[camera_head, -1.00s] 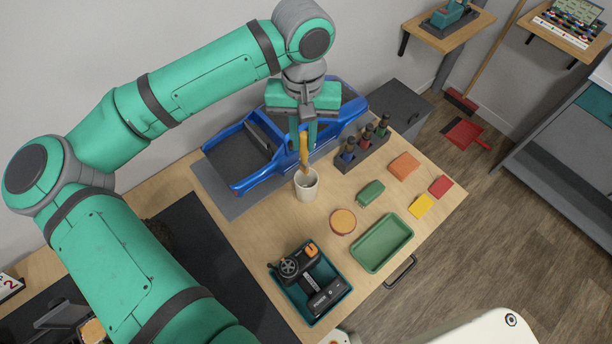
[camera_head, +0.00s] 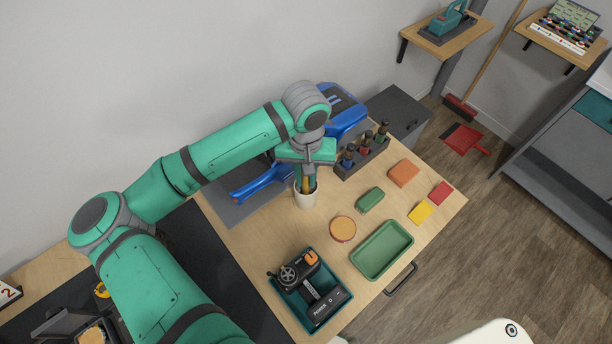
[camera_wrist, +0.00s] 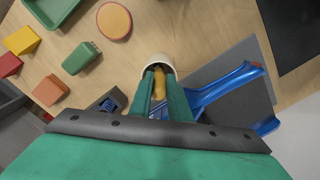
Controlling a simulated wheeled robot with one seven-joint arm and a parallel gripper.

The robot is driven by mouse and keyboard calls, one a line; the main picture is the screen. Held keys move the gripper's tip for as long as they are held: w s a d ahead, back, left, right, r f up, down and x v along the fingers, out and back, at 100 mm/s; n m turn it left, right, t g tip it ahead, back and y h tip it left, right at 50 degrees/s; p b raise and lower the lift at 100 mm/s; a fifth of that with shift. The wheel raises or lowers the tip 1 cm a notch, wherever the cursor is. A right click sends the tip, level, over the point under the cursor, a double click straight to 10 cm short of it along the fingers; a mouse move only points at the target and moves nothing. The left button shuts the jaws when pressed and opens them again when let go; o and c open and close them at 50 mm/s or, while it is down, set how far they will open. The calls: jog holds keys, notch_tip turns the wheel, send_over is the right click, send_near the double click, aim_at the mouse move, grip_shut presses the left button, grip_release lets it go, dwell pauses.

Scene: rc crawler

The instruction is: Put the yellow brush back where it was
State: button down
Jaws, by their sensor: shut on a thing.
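The yellow brush (camera_wrist: 159,87) is upright between the fingers of my gripper (camera_head: 306,184), which is shut on it. Its lower part is inside the white cup (camera_head: 306,200) on the wooden table. The cup also shows in the wrist view (camera_wrist: 157,61), with the fingertips at its mouth. The brush's lower end is hidden inside the cup, and I cannot tell whether it touches the bottom.
A dark rack with several bottles (camera_head: 362,160) stands to the right. A green tray (camera_head: 382,250), a teal bin with a controller (camera_head: 312,290), a round pad (camera_head: 342,229) and small blocks lie nearer.

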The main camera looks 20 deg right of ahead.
jog(key=c, duration=1.7)
grip_release()
jog(key=shift+f, duration=0.1)
jog(key=shift+o, duration=0.2)
notch_tip(320, 180, up, 12)
jog(key=shift+w, duration=0.2)
jog(key=shift+s, duration=0.1)
